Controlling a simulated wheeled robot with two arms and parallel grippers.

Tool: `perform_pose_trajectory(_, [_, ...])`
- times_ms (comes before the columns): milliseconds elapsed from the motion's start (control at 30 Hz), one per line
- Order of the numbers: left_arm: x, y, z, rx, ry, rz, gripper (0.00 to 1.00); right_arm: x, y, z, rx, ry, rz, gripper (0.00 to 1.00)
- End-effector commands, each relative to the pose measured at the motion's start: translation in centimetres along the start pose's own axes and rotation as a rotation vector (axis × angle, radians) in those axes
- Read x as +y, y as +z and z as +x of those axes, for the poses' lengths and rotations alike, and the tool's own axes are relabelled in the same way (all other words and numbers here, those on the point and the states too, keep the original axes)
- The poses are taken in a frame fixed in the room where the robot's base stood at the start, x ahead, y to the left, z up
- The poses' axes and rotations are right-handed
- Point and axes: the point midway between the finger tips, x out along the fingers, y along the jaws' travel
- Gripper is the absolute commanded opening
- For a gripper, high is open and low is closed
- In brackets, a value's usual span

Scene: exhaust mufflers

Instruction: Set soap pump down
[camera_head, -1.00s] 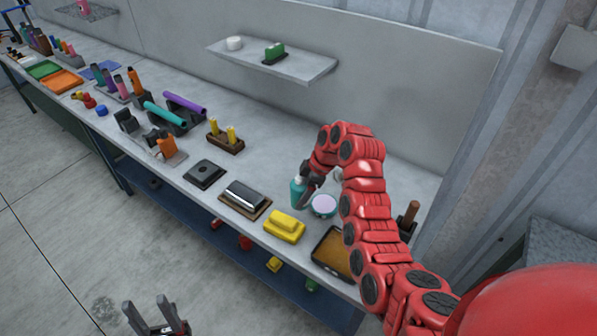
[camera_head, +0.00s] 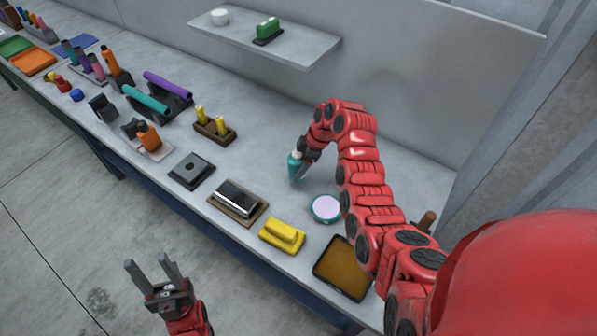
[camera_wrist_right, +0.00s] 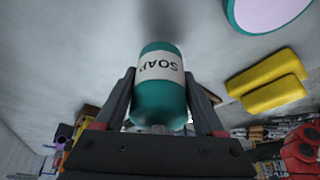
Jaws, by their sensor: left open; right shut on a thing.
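The teal soap pump (camera_head: 295,165) is in my right gripper (camera_head: 305,158), over the bench behind the yellow block. In the right wrist view the soap pump (camera_wrist_right: 161,90) has a white label reading SOAP and sits between both fingers of my right gripper (camera_wrist_right: 160,100), which are shut on it. I cannot tell whether its base touches the bench top. My left gripper (camera_head: 152,274) is open and empty, in front of the bench over the floor.
A round teal-rimmed dish (camera_head: 326,208), a yellow block (camera_head: 282,235), a brown-filled tray (camera_head: 342,268) and a dark block on a wooden board (camera_head: 238,200) stand nearby. A wall shelf (camera_head: 300,48) is behind. Bare bench lies around the pump.

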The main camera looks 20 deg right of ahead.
Motion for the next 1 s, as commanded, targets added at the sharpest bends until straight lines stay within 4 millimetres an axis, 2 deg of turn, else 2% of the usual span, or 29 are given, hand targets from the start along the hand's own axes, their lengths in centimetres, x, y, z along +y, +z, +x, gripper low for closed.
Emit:
perform_pose_trajectory(300, [-0.1,-0.3,1.6,0.000,0.000,0.000,0.50,-0.1,1.2,2.9,-0.001,-0.001,0.001,0.07])
perform_pose_trajectory(667, [-0.1,-0.2,1.0,-0.001,0.000,0.000,0.50,0.1,1.4,3.4,0.000,0.003,0.000,0.07])
perform_pose_trajectory(700, [-0.1,-0.2,1.2,0.000,0.000,0.000,0.50,0.0,1.4,3.3,0.000,0.002,0.000,0.78])
perform_pose_trajectory(833, [-0.1,-0.2,1.2,0.000,0.000,0.000,0.50,0.0,1.4,3.2,0.000,0.002,0.000,1.00])
perform_pose_trajectory(1000, [-0.1,-0.2,1.2,0.000,0.000,0.000,0.50,0.0,1.4,3.2,-0.001,0.002,0.000,1.00])
